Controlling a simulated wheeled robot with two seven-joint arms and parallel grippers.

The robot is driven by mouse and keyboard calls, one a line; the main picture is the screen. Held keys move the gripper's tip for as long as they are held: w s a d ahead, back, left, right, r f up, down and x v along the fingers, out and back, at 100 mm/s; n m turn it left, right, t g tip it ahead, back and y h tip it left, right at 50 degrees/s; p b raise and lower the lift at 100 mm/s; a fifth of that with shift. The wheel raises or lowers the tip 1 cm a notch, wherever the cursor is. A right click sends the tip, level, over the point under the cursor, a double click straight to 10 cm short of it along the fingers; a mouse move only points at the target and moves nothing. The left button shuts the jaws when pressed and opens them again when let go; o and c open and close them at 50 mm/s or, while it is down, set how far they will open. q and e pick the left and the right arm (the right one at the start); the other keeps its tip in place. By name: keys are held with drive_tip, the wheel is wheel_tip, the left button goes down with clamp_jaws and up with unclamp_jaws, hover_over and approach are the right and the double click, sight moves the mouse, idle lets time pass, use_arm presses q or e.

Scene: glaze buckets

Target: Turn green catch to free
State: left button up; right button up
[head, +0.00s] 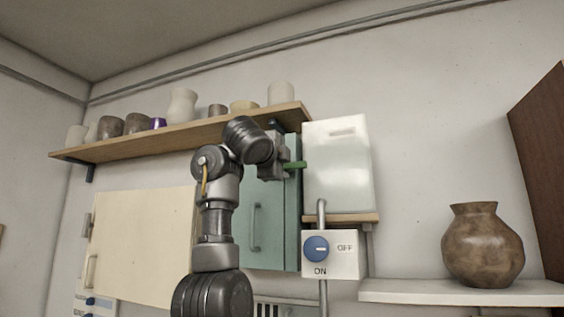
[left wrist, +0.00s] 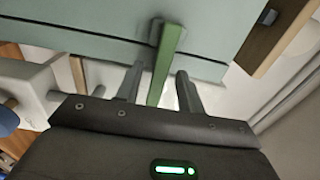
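The green catch (head: 295,165) is a short bar on the teal cabinet (head: 287,225), near the top of its right edge. In the head view it points roughly sideways to the right. My left gripper (head: 284,163) is at the catch, and its fingers are hard to make out there. In the left wrist view the catch (left wrist: 166,55) runs between the two fingers of my left gripper (left wrist: 160,70). The fingers stand apart, with a clear gap on the right side of the bar; contact on the left side is unclear. My right gripper is not in view.
A white box (head: 338,165) is close to the right of the catch. Below it is a switch box with a blue knob (head: 316,249). A brown vase (head: 482,245) stands at right.

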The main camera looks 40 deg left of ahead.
use_arm(q)
drive_tip(key=shift+w, duration=0.1)
drive_tip(key=shift+c, duration=1)
clamp_jaws()
